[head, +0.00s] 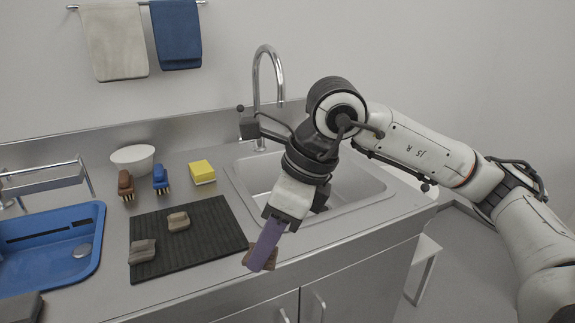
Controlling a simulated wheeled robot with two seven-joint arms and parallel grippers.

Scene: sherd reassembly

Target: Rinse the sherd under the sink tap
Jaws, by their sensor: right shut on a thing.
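My right gripper (263,252) has purple fingers and points down over the front edge of the counter. It is shut on a brown sherd (272,257), which is mostly hidden behind the fingers. The steel sink (236,182) is behind and to the right of the gripper, and my right arm hides part of its basin. The curved tap (256,82) stands at the back of the sink. No water shows at its spout. The held sherd is in front of the sink, apart from the tap. My left gripper is not clearly in view.
A black ribbed mat (205,240) holds two sherds, one (143,250) at front left and one (178,221) farther back. A yellow sponge (202,172), two brushes (160,178), a white bowl (133,158) and a blue tub (85,222) stand around it.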

